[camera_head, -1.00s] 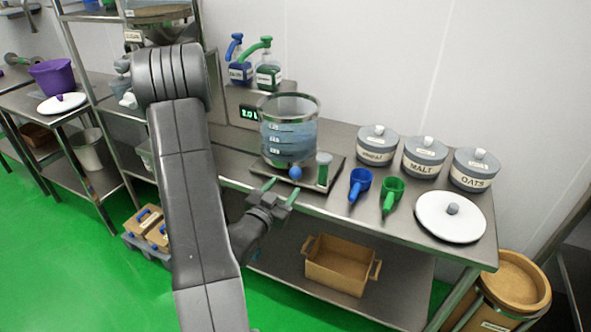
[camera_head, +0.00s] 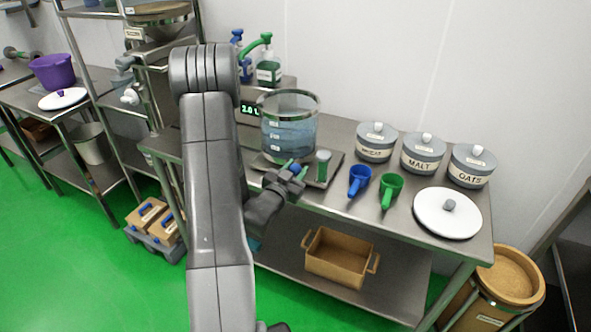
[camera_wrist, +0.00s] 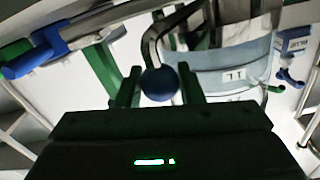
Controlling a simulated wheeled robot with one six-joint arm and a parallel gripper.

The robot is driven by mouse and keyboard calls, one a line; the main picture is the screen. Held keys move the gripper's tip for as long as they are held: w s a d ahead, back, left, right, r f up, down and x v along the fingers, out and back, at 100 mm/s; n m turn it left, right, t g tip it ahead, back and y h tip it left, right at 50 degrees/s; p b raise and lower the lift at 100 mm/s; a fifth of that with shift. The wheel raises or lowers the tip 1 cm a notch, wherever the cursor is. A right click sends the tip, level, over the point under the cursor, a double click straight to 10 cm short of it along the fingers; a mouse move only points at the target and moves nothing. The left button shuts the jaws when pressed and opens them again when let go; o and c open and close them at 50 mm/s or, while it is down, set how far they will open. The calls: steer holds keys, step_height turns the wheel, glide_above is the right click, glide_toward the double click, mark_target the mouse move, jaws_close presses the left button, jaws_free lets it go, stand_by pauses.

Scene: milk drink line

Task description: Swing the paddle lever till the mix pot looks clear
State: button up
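The mix pot (camera_head: 289,128) is a clear jar with a steel rim and marks, standing on a plate on the steel table. What is in it looks bluish grey; it also shows in the wrist view (camera_wrist: 222,72). The paddle lever ends in a blue knob (camera_wrist: 159,84) on a bent metal rod (camera_wrist: 152,48). My gripper (camera_head: 294,169) is at the knob in front of the pot. In the wrist view the knob lies between my two green fingers (camera_wrist: 158,88) and nearly fills the gap. I cannot tell whether both fingers press on it.
A green-topped cylinder (camera_head: 322,167) stands just right of the knob. Blue (camera_head: 359,180) and green (camera_head: 391,188) scoops, labelled canisters (camera_head: 422,155) and a white lid (camera_head: 447,214) lie further right. A display (camera_head: 251,111) and pump bottles (camera_head: 268,70) are behind.

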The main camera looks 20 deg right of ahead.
jaws_close()
steer(key=shift+a, duration=0.1)
steer(key=shift+w+a+f+m+g+h+b, duration=0.1)
steer(key=shift+w+a+m+g+h+b, duration=0.15)
steer(key=shift+a+m+g+h+b, duration=0.2)
steer(key=shift+w+a+m+g+h+b, duration=0.25)
steer(key=shift+a+m+g+b, duration=0.15)
steer(key=shift+a+g, duration=0.15)
steer(key=a+m+g, duration=0.1)
steer(key=w+a+m+g+h, duration=0.1)
steer(key=g, duration=0.1)
steer(key=w+a+m+g+h+b, duration=0.1)
steer(key=shift+a, duration=0.1)
steer(key=shift+w+a+m+g, duration=0.35)
steer(key=shift+a+g, duration=0.15)
steer(key=shift+g, duration=0.3)
steer(key=shift+w+a, duration=0.45)
steer(key=shift+w, duration=0.05)
